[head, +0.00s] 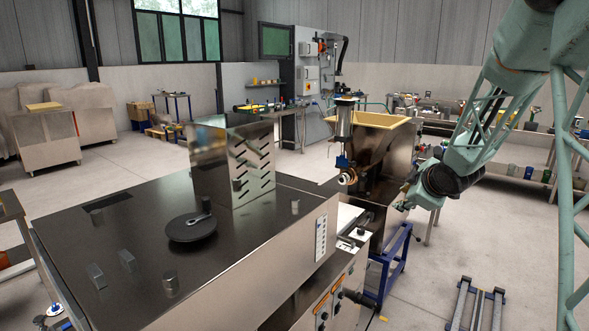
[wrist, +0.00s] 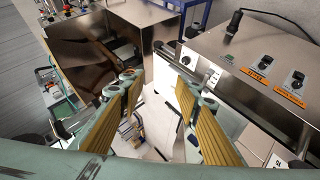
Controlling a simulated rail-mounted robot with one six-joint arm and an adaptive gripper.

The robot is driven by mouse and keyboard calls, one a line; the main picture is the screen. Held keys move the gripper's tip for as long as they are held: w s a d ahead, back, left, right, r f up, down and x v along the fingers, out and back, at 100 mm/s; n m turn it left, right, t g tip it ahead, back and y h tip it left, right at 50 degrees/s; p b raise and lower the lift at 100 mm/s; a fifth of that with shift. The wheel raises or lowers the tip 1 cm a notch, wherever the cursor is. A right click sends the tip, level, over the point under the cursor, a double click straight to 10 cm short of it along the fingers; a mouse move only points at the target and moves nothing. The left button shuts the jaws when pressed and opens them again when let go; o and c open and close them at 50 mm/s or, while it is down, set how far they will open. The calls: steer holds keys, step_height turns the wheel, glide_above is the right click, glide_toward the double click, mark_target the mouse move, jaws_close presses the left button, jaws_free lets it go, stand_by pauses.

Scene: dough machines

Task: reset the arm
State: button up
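My arm comes down from the upper right in the head view, and its end with my gripper (head: 408,196) is beside the dark steel hopper machine (head: 375,150). In the wrist view my gripper (wrist: 160,88) shows two fingers with yellow ribbed pads. The fingers are spread wide apart with nothing between them. Floor and parts of equipment show through the gap, below the fingertips. In the head view the fingers are too small to make out clearly.
A large steel machine (head: 120,215) with a dark round disc fills the left foreground. A control panel with orange labels (wrist: 262,65) is close on the right in the wrist view. A blue frame (head: 390,265) stands below the hopper. Open floor (head: 460,245) lies to the right.

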steer(key=s+a+r+m+g+h, duration=0.1)
steer(key=s+a+r+m, duration=0.1)
steer(key=s+r, duration=0.5)
steer(key=s+a+r+m+g+h, duration=0.1)
steer(key=s+r+m, duration=0.15)
steer(key=s, duration=0.95)
steer(key=s+a+r+m+g, duration=0.1)
steer(key=s+a+r+m, duration=0.1)
steer(key=s+r, duration=0.5)
steer(key=s+a+f+m+g, duration=0.1)
steer(key=s+a, duration=0.2)
steer(key=s, duration=1)
steer(key=s+a+f+m+g+y, duration=0.1)
steer(key=s+a, duration=0.3)
steer(key=s, duration=0.9)
steer(key=s+a+f+m+g, duration=0.1)
steer(key=s+a+f+m, duration=0.1)
steer(key=s, duration=1.1)
steer(key=shift+a+f+m+g+y, duration=0.2)
steer(key=shift+a+m+g+y, duration=0.15)
steer(key=shift+a+m, duration=0.6)
steer(key=shift+w+a, duration=0.1)
steer(key=shift+a, duration=0.05)
